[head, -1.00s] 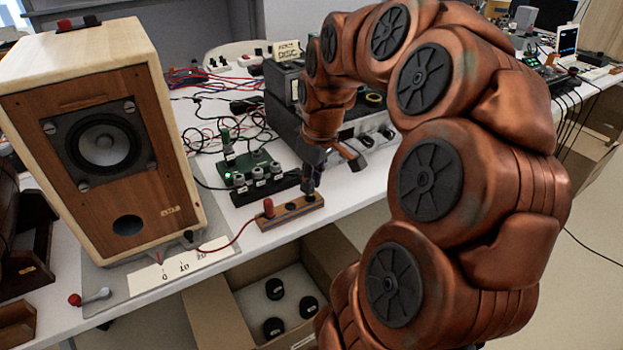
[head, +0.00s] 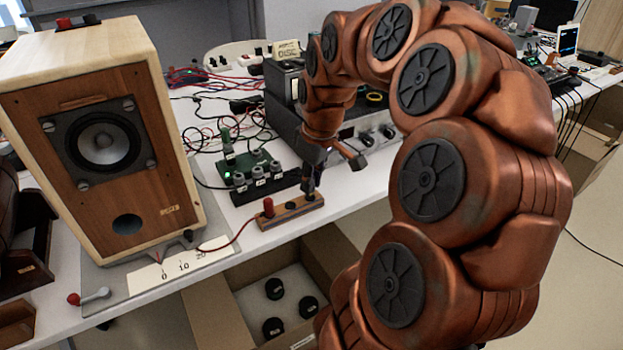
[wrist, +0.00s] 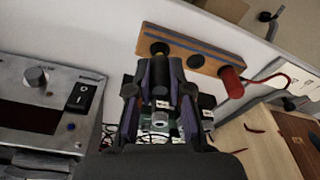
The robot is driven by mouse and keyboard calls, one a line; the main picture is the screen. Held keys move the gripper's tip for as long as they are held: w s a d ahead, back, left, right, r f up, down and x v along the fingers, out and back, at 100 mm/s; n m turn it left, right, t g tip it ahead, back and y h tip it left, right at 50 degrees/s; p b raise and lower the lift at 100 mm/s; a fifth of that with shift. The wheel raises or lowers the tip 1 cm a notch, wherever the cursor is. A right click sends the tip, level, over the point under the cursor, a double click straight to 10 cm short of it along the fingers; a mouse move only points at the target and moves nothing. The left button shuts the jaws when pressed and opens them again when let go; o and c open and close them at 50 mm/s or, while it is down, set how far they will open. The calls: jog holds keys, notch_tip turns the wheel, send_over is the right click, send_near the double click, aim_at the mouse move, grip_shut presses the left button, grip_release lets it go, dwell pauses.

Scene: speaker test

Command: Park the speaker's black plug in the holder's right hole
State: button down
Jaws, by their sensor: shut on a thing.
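The wooden holder (head: 284,220) lies on the white table right of the wooden speaker (head: 168,150). A red plug (head: 268,207) stands at its left end, with a bare dark hole (head: 292,206) in the middle. My gripper (head: 310,186) points down at the holder's right end, shut on the black plug. In the wrist view the holder (wrist: 208,52) appears turned around, with the red plug (wrist: 231,82) at right. There the black plug (wrist: 159,49) shows between my fingertips (wrist: 162,64), at the end hole. The fingers hide most of it, and how deep it sits I cannot tell.
A green circuit board (head: 248,165) and a black strip with knobs (head: 262,187) stand close behind the holder. Grey equipment (head: 345,135) is behind my gripper. An open cardboard box (head: 232,320) is below the table's front edge. A red cable (head: 238,240) runs left from the red plug.

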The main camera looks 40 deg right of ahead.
jog(key=shift+f+b, duration=0.5)
jog(key=shift+f, duration=0.4)
dwell(0.7)
jog(key=c, duration=1)
grip_release()
jog(key=shift+r, duration=0.2)
jog(key=shift+r+p, duration=1.6)
jog(key=shift+r, duration=2)
